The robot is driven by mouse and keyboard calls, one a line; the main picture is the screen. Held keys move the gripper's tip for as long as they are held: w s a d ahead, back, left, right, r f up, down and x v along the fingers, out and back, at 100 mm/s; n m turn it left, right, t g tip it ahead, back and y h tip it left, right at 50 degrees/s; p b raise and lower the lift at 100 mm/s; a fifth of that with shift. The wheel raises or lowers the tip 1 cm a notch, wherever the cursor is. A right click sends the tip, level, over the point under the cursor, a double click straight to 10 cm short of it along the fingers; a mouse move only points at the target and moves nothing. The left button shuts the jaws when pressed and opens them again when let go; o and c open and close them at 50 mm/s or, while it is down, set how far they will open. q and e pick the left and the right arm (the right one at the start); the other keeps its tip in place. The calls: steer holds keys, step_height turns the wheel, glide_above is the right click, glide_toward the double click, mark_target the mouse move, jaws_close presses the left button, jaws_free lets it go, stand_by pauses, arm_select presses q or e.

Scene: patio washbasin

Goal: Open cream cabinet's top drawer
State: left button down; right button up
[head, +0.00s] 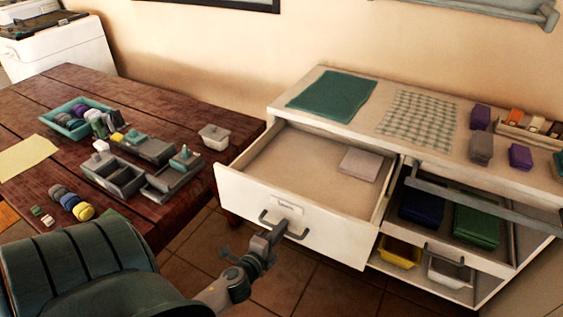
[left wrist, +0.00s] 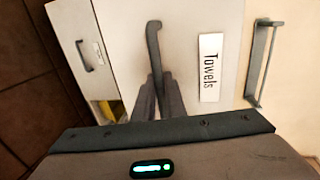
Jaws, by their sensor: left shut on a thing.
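The cream cabinet (head: 330,98) stands at the right in the head view. The grey bar handle (head: 300,236) is on the drawer front, below a label. My left gripper (head: 276,236) is shut on this handle. In the left wrist view the fingers (left wrist: 159,95) close around the handle (left wrist: 154,45), next to a label (left wrist: 210,67) reading "Towels". My right gripper is not in view.
A wooden table (head: 165,100) with trays and rolled cloths stands to the left, close to the drawer's side. A lower compartment at the right holds a blue box (head: 421,205) and a green box (head: 477,226). Tiled floor (head: 205,250) shows before the drawer.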

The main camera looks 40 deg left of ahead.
arm_select(q)
steer(key=c, duration=1.8)
jaws_free()
